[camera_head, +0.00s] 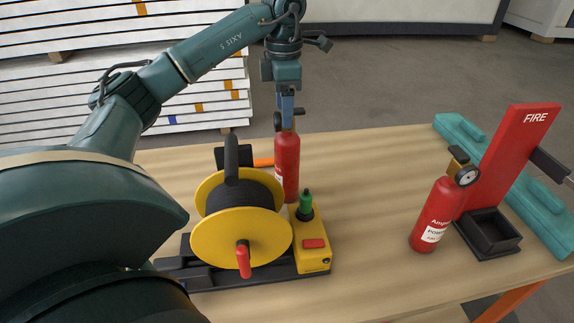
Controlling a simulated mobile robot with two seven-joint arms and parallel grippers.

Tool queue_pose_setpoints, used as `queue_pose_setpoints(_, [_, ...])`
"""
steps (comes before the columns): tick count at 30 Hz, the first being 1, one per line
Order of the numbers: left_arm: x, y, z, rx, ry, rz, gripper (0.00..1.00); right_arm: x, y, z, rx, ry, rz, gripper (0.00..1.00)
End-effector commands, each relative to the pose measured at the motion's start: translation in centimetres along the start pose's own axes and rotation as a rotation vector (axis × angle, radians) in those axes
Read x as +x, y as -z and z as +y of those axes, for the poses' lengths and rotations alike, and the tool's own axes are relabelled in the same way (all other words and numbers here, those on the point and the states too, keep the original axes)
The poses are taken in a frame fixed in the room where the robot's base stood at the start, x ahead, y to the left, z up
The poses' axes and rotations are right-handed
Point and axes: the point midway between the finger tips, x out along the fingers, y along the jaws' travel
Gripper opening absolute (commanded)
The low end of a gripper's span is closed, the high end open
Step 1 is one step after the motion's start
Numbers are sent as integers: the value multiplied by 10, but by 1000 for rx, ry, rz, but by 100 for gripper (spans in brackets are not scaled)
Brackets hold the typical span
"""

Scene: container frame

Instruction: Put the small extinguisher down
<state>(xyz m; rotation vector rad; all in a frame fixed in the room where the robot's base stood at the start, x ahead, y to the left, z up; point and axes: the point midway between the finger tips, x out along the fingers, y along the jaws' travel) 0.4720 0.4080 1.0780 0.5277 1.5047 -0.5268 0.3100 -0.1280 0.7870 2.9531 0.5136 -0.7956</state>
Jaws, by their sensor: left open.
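A slim red extinguisher (287,168) stands upright on the wooden table, behind the yellow cable reel, which hides its lower part. My left gripper (287,112) points straight down at the top of this extinguisher. Its jaws are open around or just in front of the dark valve; I cannot tell whether they touch it. A second red extinguisher (436,216) with a gauge and a white label stands at the right, beside the black foot of a red FIRE stand (506,155). I cannot tell for certain which extinguisher is smaller. My right gripper is not in view.
The yellow reel (215,242) with black cable sits on a dark base in front of the left extinguisher. A yellow box (313,248) with a green knob adjoins it. A teal object (540,212) lies behind the FIRE stand. The table's middle (365,190) is clear.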

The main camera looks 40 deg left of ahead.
Motion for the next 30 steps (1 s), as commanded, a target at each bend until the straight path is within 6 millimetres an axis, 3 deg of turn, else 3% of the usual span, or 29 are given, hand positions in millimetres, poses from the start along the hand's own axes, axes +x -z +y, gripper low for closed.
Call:
queue_pose_setpoints(9, [41, -7, 2, 1, 1, 1, 65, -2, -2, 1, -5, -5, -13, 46])
queue_pose_setpoints(17, [43, -7, 2, 1, 0, 1, 65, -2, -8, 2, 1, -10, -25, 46])
queue_pose_setpoints(30, [43, -7, 2, 1, 0, 1, 29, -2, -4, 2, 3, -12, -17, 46])
